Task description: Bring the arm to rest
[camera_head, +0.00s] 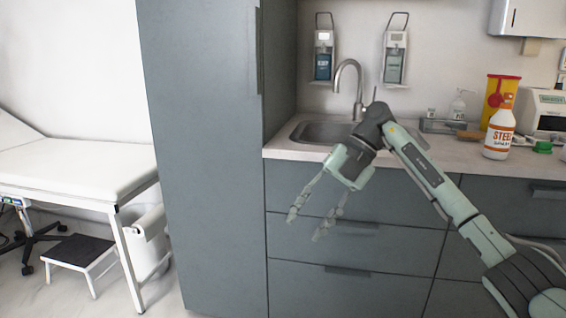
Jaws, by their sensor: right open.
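My right arm (436,180) reaches in from the lower right and bends down at the wrist in front of the counter. My right gripper (306,228) is open and empty, its two fingers apart and pointing down and left. It hangs in front of the grey drawers, below the counter's front edge. The left arm and gripper are not in view.
The counter (290,148) has a sink (315,132) with a tap. A tall cabinet (205,160) and an examination couch (80,172) are left.

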